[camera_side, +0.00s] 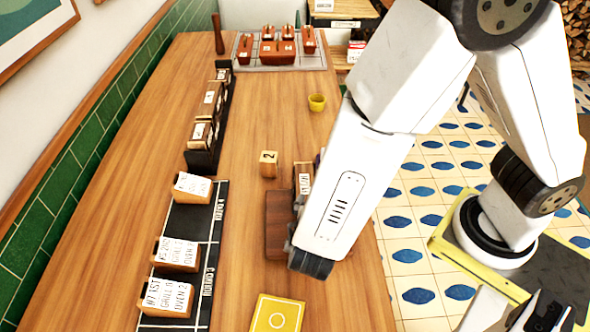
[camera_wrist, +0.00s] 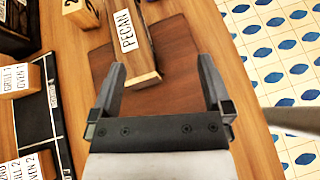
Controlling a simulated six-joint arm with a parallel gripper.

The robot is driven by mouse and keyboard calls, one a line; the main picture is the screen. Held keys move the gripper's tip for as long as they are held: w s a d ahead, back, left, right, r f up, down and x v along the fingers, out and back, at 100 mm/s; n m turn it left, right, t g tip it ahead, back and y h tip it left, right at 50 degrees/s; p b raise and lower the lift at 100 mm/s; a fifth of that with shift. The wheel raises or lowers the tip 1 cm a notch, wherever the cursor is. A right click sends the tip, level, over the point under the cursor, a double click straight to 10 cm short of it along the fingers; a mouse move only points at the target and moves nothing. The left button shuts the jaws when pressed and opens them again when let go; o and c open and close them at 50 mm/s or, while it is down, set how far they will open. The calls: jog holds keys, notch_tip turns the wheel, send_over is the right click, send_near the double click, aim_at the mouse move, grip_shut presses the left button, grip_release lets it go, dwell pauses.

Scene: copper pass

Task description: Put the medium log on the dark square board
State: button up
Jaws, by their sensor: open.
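A wooden log labelled PECAN (camera_wrist: 135,45) lies on the dark square board (camera_wrist: 183,48) in the wrist view, its near end over the board and its far end towards the board's far edge. I cannot tell whether it is the medium log. In the side view, the log's label (camera_side: 304,183) and the left part of the board (camera_side: 278,225) show; my arm hides the rest. My gripper (camera_wrist: 161,63) is open, its two fingers apart with the log's near end and bare board between and ahead of them. The fingers are hidden in the side view.
A wooden block marked 2 (camera_side: 268,164) stands just beyond the board. A black mat with labelled blocks (camera_side: 176,254) lies left. A yellow card (camera_side: 278,313) is in front. A yellow cup (camera_side: 317,102) and a tray of orange-brown pieces (camera_side: 280,66) are farther back.

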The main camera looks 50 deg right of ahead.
jog(key=d+r+m+g+y, duration=0.2)
jog(key=d+m+y, duration=0.3)
jog(key=m, duration=0.7)
jog(key=w+d+r+m+g+y, duration=0.1)
jog(key=d+m+y, duration=0.4)
jog(key=m, duration=0.7)
notch_tip(320, 180, up, 2)
jog(key=d+g, duration=0.1)
jog(key=d, duration=0.1)
jog(key=shift+w+d, duration=0.3)
